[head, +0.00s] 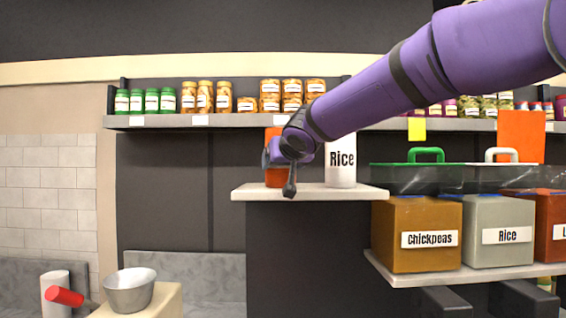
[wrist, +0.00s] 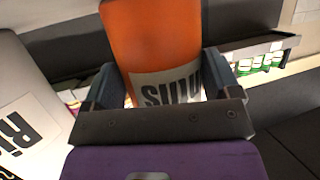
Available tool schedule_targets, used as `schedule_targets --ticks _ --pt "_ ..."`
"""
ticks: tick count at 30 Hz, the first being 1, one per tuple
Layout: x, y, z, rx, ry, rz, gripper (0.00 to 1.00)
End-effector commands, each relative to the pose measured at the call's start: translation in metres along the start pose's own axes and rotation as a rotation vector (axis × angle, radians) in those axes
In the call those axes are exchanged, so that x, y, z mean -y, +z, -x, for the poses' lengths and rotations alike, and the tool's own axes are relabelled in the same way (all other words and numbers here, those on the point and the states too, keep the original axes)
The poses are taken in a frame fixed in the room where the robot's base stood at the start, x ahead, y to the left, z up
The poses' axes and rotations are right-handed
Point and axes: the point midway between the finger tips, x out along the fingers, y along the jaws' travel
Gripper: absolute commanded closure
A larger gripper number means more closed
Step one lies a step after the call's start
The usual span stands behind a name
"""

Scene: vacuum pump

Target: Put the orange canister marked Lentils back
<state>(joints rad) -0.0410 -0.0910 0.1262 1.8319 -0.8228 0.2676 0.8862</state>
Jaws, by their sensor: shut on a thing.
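The orange canister (head: 275,178) is at the white ledge, left of the white Rice canister, mostly hidden behind my wrist in the head view. In the wrist view the orange canister (wrist: 152,38) fills the space between my fingers, and its white label shows only part of a word. My gripper (head: 291,160) is shut on it; both fingers of my gripper (wrist: 170,88) press its sides. I cannot tell whether its base touches the ledge (head: 245,192).
The white Rice canister (head: 341,165) stands close on the right of the ledge; it also shows in the wrist view (wrist: 30,110). Chickpeas (head: 420,225) and Rice (head: 498,225) bins sit on a lower right shelf. A jar shelf (head: 225,121) runs behind. A metal bowl (head: 130,292) stands lower left.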

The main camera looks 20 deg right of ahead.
Motion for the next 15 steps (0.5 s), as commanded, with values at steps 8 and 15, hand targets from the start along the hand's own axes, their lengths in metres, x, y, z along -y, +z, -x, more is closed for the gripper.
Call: schedule_targets --ticks 8,15 --pt "-0.0003 0.0018 -0.0007 0.0 0.001 0.0 0.0" --pt "0.0003 -0.0009 0.0026 -0.001 -0.001 0.0 0.0"
